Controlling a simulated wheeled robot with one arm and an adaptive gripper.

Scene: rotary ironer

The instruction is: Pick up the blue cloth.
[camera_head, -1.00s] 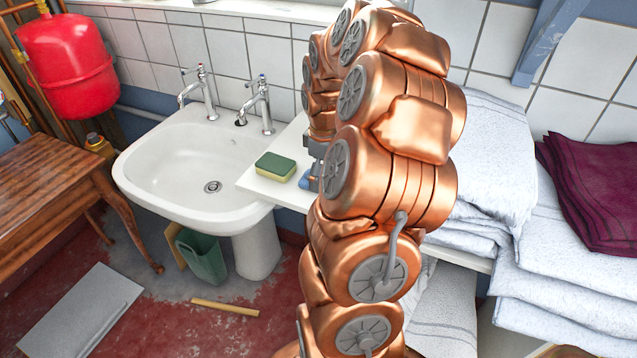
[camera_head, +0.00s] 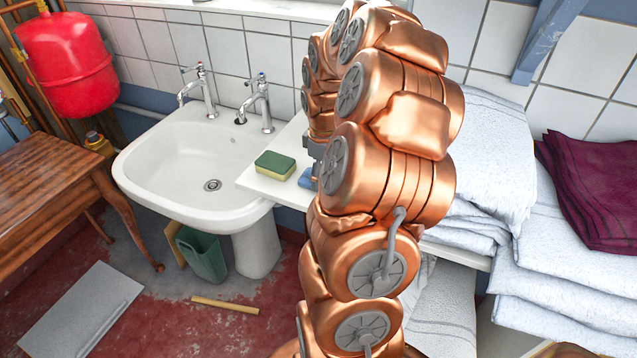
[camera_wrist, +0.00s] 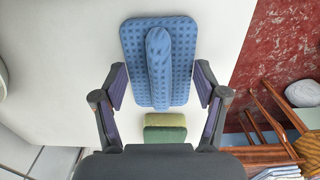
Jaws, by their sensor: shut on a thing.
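The blue cloth (camera_wrist: 133,60) is a folded, checked pad with a thick rounded ridge along its middle, in the wrist view. In the head view only a small blue edge (camera_head: 306,178) shows beside my arm. My gripper (camera_wrist: 161,85) has one finger at each long side of the cloth and is shut on it. The cloth appears over the white shelf (camera_wrist: 215,30); I cannot tell whether it is clear of the surface.
A green and yellow sponge (camera_head: 275,165) lies on the shelf close to the cloth; it also shows in the wrist view (camera_wrist: 165,134). A white sink (camera_head: 190,160) with taps stands to the left. Folded white linens (camera_head: 560,275) and a maroon cloth (camera_head: 595,185) are at the right.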

